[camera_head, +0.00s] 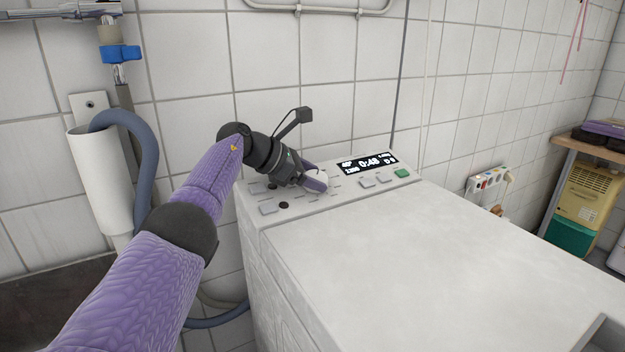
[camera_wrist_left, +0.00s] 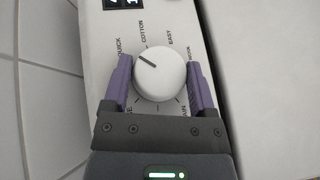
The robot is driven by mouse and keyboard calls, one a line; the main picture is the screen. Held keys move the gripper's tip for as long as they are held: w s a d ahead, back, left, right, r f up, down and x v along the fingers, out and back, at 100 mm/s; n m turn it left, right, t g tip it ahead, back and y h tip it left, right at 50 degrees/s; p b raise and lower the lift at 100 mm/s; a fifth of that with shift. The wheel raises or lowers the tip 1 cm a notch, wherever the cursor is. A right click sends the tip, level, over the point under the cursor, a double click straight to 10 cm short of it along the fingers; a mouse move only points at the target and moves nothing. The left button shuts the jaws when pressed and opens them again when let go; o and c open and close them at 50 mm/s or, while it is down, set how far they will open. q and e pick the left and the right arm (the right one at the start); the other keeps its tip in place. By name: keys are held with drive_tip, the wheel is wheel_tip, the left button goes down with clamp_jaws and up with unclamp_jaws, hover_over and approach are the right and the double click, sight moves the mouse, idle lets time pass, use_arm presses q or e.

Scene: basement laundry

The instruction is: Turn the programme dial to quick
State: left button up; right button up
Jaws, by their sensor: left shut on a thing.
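The white round programme dial (camera_wrist_left: 160,76) sits on the washing machine's control panel (camera_wrist_left: 100,50). Its dark pointer line points up and left, between the QUICK label (camera_wrist_left: 119,47) and the COTTON label (camera_wrist_left: 143,31) in the left wrist view. My left gripper (camera_wrist_left: 159,84) has one purple finger on each side of the dial and is shut on it. In the head view my left gripper (camera_head: 316,179) covers part of the dial, and the labels there are too small to read. My right gripper is not in view.
The panel's lit display (camera_head: 367,163) reads 0:48, with grey buttons and a green button (camera_head: 402,173) beside it. A tiled wall stands close behind. A grey hose (camera_head: 147,165) hangs at the left; a wooden shelf (camera_head: 590,150) stands at the far right.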

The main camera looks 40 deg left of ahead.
use_arm(q)
drive_tip(key=shift+f, duration=0.1)
drive_tip(key=o, duration=1)
drive_tip(key=p+v, duration=0.3)
drive_tip(key=v, duration=0.6)
drive_tip(key=shift+a, duration=0.1)
drive_tip(key=shift+s+a+r, duration=0.1)
drive_tip(key=shift+s+r, duration=0.15)
drive_tip(key=shift+s, duration=0.1)
